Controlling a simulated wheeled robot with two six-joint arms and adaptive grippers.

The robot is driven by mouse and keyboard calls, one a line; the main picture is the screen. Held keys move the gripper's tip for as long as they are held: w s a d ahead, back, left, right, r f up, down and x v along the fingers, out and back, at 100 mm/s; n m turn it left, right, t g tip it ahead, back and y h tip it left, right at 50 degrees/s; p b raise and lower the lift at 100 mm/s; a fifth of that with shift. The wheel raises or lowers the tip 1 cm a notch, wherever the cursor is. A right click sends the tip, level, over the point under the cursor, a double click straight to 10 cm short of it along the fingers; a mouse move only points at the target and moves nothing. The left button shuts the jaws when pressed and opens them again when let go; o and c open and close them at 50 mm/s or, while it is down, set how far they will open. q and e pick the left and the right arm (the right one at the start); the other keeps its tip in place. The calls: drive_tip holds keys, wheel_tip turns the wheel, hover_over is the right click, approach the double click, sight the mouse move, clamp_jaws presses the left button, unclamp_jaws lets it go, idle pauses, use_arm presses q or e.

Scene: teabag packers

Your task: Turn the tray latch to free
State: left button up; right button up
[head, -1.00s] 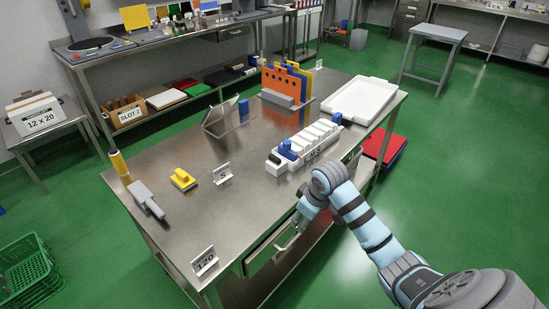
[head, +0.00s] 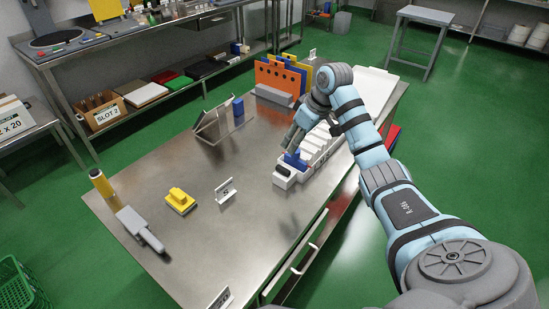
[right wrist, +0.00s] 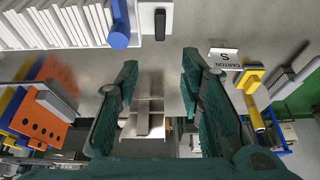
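The white tray (head: 318,158) holds a row of white packets and stands near the table's right edge. It shows at the upper left of the right wrist view (right wrist: 40,42). A blue knob (head: 293,160) stands at its near end; it looks like a blue cylinder in the wrist view (right wrist: 120,36). Beside it is a white block with a black bar (head: 282,172), also in the wrist view (right wrist: 157,22). I cannot tell which part is the latch. My left gripper is out of view.
Orange, yellow and blue upright panels (head: 280,77) stand behind the tray. A metal stand (head: 212,122), a yellow block (head: 180,200), a grey tool (head: 140,228) and a small S sign (head: 225,190) are on the table. The table's middle is clear.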

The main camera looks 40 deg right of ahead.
drive_tip(key=b, duration=0.1)
approach(282, 167)
drive_tip(key=shift+a+f, duration=0.25)
drive_tip(key=shift+f, duration=0.85)
drive_tip(key=b+x, duration=0.1)
drive_tip(key=x, duration=0.4)
drive_tip(key=shift+w+f+b, duration=0.25)
drive_tip(key=shift+w+b, duration=0.1)
drive_tip(key=shift+w, duration=0.15)
drive_tip(key=shift+w+f, duration=0.15)
drive_tip(key=shift+f, duration=0.25)
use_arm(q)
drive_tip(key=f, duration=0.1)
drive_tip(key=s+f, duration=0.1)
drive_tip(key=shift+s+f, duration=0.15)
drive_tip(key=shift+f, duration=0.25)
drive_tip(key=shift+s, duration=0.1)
use_arm(e)
drive_tip(key=shift+r, duration=0.1)
drive_tip(key=shift+c, duration=0.6)
clamp_jaws()
